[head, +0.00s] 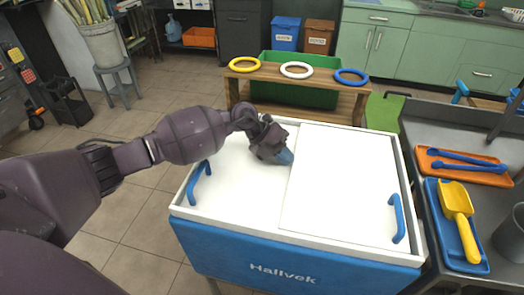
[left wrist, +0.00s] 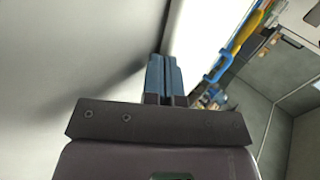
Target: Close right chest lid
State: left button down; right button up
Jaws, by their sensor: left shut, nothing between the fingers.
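The white chest with a blue front (head: 290,262) stands in the middle of the head view. Its right lid (head: 345,185) lies flat across the right half of the top, and I see no open gap around it. A blue handle (head: 397,218) is at its right side. The left lid (head: 240,200) covers the left half, with a blue handle (head: 199,182) at its left side. My left gripper (head: 286,157) is shut and empty at the seam between the lids, close to the right lid's left edge. Its blue fingers (left wrist: 165,78) are together in the left wrist view. I cannot tell whether they touch the lid.
A wooden bench (head: 350,98) with yellow, white and blue rings stands behind the chest. A grey counter (head: 412,125) on the right holds an orange tray (head: 490,178) and a blue tray with a yellow scoop (head: 455,205).

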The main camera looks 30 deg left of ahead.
pick_arm(q)
jog(key=shift+w+d, duration=0.2)
jog(key=shift+d, duration=0.6)
pick_arm(e)
jog(key=shift+s+a, duration=0.1)
jog(key=shift+s, duration=0.2)
pick_arm(q)
jog(key=shift+r, duration=0.2)
jog(key=p+v, duration=0.2)
jog(key=v, duration=0.2)
jog(key=shift+w+r, duration=0.1)
jog(key=shift+r, duration=0.15)
jog(key=p+v, duration=0.1)
jog(key=v, duration=0.4)
jog(key=shift+f, duration=0.2)
jog(key=shift+s+a+r+p, duration=0.15)
jog(key=shift+s+a+p, duration=0.1)
jog(key=shift+a+p, duration=0.15)
jog(key=shift+a, duration=0.1)
pick_arm(e)
jog(key=r, duration=0.1)
jog(key=s+a+r, duration=0.1)
jog(key=r, duration=0.1)
jog(key=shift+a, duration=0.2)
